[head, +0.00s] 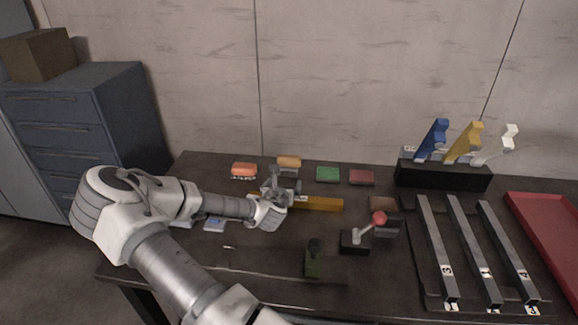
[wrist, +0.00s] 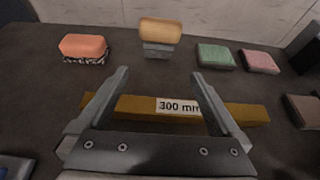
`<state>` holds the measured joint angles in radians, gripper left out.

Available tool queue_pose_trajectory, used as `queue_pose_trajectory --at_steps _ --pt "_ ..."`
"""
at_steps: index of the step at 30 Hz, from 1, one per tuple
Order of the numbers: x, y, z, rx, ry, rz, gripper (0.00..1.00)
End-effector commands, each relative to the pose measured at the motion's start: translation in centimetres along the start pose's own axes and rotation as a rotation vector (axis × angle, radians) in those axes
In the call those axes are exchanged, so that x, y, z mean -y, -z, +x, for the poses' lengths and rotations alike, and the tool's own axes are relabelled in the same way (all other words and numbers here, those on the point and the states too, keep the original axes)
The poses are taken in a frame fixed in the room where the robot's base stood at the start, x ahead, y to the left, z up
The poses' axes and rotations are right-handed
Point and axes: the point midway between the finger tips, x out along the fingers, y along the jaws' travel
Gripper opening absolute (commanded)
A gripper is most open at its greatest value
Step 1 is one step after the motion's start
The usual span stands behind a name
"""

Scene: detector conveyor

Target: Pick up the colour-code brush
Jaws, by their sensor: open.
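Two brush-like blocks stand at the back of the dark table; I cannot tell for certain which is the colour-code brush. One is orange (head: 243,168) with a speckled underside, at upper left in the wrist view (wrist: 83,45). The other is tan (head: 289,161) with a grey underside, at top centre in the wrist view (wrist: 160,32). My gripper (head: 283,185) is open, with nothing between its fingertips (wrist: 159,73). The fingers reach across above a yellow bar (head: 322,204) marked "300 mm" and point toward the tan block, short of it.
Green (head: 328,174) and red (head: 361,177) blocks lie to the right of the tan one. A red-knobbed lever (head: 379,217) stands in front of them. Numbered rails (head: 435,250), a rack of coloured handles (head: 443,176) and a red tray (head: 550,225) fill the right side.

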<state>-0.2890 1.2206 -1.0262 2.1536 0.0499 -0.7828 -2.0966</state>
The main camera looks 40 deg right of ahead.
Motion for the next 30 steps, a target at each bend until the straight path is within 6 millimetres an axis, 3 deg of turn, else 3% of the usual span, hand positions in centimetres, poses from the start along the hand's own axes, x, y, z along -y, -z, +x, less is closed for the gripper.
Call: queue_pose_trajectory --at_steps 15,30 --pt "0.2 0.1 9.1 -0.002 0.003 0.004 1.0" --pt "-0.1 0.0 13.1 -0.002 0.002 0.006 1.0"
